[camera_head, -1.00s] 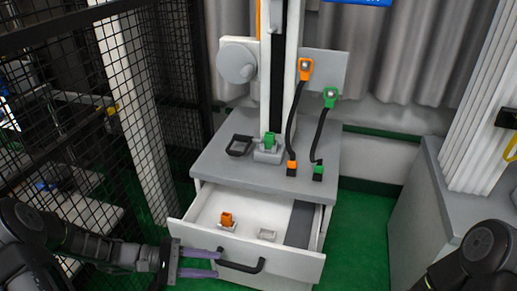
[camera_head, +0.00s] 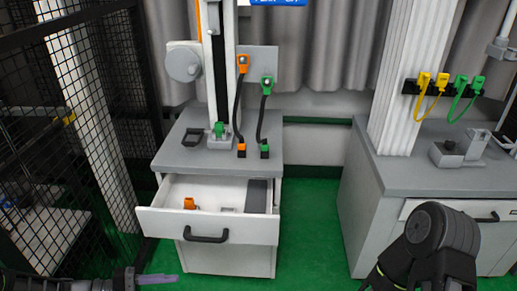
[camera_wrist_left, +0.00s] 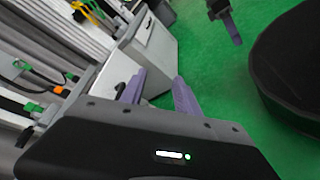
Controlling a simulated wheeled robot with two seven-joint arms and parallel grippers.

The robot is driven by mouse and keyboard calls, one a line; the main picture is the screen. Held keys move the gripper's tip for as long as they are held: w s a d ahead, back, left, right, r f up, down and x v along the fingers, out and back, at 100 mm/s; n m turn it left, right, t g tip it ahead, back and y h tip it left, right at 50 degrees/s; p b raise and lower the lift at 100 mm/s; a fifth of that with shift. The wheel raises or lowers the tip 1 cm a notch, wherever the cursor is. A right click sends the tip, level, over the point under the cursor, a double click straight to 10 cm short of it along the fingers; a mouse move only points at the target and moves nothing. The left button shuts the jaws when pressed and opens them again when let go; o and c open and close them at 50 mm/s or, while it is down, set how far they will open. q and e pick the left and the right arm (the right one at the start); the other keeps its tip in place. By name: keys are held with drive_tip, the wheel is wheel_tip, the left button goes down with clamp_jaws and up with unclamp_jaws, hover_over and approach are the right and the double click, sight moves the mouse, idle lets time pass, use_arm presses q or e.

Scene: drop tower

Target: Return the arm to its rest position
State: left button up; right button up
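My left gripper (camera_head: 158,279) is at the bottom left of the head view, below and left of the open drawer (camera_head: 207,228) and apart from its black handle (camera_head: 206,236). In the left wrist view the left gripper (camera_wrist_left: 158,77) shows two purple fingers spread apart with nothing between them. My right arm (camera_head: 440,240) is bent at the lower right of the head view, its gripper out of that picture. In the left wrist view what looks like my right gripper (camera_wrist_left: 231,28) shows at the top over green floor; its opening is unclear.
The drawer sticks out of the grey cabinet (camera_head: 222,158) and holds an orange connector (camera_head: 189,203). The tower (camera_head: 219,75) stands on the cabinet. A second cabinet (camera_head: 375,217) stands at the right. A black mesh fence (camera_head: 75,120) is at the left. Green floor (camera_head: 310,215) between the cabinets is clear.

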use_arm(q)
drive_tip(key=s+a+f+n+g+y, duration=0.1)
drive_tip(key=s+f+y, duration=0.15)
drive_tip(key=f, duration=0.45)
drive_tip(key=s+a+f+n+g+y, duration=0.1)
drive_tip(key=s+f+y, duration=0.1)
drive_tip(key=f+y, duration=0.35)
drive_tip(key=s+d+f+m+g+y, duration=0.1)
drive_tip(key=s+d+f+m+y, duration=0.25)
drive_tip(key=d+f, duration=0.4)
drive_tip(key=s+d+m, duration=0.7)
drive_tip(key=d, duration=0.3)
wheel_tip(320, 180, up, 13)
drive_tip(key=p, duration=1.3)
drive_tip(key=shift+w+n+h+p, duration=0.3)
drive_tip(key=shift+w+n+h, duration=0.05)
drive_tip(key=shift+w, duration=0.05)
drive_tip(key=shift+d+f, duration=0.1)
drive_tip(key=shift+f, duration=0.05)
